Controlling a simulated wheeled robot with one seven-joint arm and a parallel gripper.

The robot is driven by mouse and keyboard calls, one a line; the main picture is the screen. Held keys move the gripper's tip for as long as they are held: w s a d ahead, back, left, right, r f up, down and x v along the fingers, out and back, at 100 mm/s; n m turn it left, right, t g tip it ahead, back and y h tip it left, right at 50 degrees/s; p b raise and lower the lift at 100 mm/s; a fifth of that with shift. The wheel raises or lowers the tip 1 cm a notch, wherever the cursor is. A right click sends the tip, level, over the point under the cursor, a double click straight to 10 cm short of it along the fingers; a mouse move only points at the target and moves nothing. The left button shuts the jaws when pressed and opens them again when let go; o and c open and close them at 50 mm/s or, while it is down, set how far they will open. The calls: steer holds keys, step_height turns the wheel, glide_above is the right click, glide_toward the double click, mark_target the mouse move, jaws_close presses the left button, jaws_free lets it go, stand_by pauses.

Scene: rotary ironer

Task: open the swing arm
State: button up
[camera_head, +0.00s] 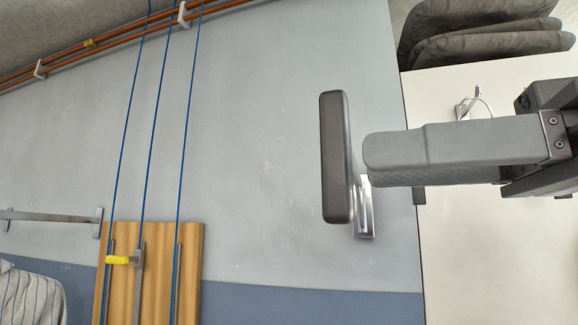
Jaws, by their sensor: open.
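A dark grey upright bar with rounded ends (335,157), which I take to be the handle of the swing arm, stands in front of the grey wall. A shiny metal bracket (365,222) shows behind its lower right side. My gripper (385,158) reaches in from the right, with its grey finger lying nearly level. The fingertip ends just right of the bar's middle, with a small gap in the picture; I cannot tell the depth between them. The gripper is open and empty as far as I see. The finger hides part of the bracket, and the other finger is not clearly visible.
A cream panel (450,270) with a small metal fitting (466,108) lies behind my gripper. Dark pads (480,40) are at top right. Blue lines (152,110) run down to a wooden board (190,270) at lower left.

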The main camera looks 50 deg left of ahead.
mark_target(322, 164)
steer(key=p+x, duration=0.2)
steer(key=x, duration=0.6)
steer(key=shift+s+d+r, duration=0.1)
steer(key=shift+s+r, duration=0.05)
jaws_close()
stand_by(1.3)
